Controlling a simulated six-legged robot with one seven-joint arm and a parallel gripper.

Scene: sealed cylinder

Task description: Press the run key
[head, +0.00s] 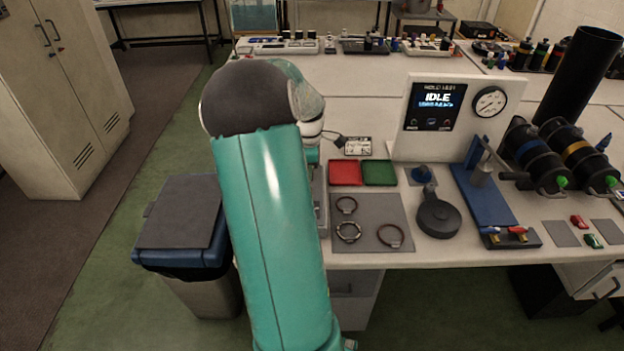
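The test panel (399,142) is a white upright box on the bench, right of centre. Its black display (437,98) reads "IDLE" under a "HOLD TEST" heading, with a smaller blue line below. Small markings or keys sit along the display's lower edge, one at left (412,124) and one at right (446,124). Their labels are too small to read, so I cannot tell which is the run key. My teal arm fills the left middle, and part of its wrist shows left of the panel. My gripper itself is hidden behind the arm.
A round gauge (490,102) is on the panel's right side. In front lie red (346,173) and green (380,173) trays, a grey mat (372,238) with three rings, and a blue clamp stand (484,197). A bin (180,222) is at left.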

